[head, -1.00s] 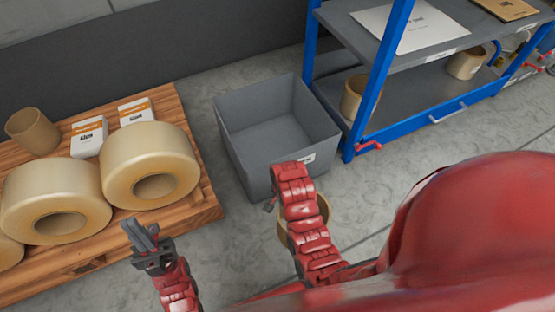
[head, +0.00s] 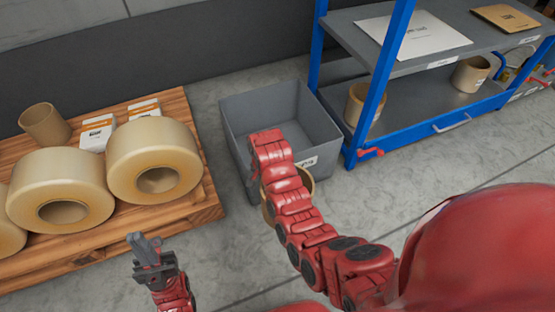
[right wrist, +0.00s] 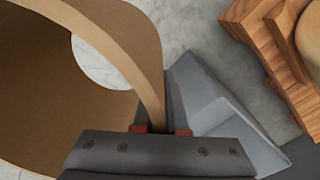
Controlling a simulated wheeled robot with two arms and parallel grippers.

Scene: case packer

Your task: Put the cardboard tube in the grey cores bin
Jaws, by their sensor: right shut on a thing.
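The cardboard tube (right wrist: 150,70) is a wide, short brown ring, large in the right wrist view. My right gripper (right wrist: 160,131) is shut on its wall. In the head view the tube (head: 309,182) shows only in part behind my right arm, in front of the grey cores bin (head: 237,142). The bin is an open box on the floor, and what shows of its inside is empty. A grey part of the bin also shows beside the tube in the right wrist view (right wrist: 215,118). My left gripper (head: 147,246) is empty, its fingers together, in front of the pallet.
A wooden pallet (head: 205,214) at the left holds big tape rolls (head: 155,150), small white boxes (head: 97,132) and another brown tube (head: 45,123). A blue-framed shelf (head: 420,125) stands right of the bin, with more tubes (head: 472,73) on it. Floor between is clear.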

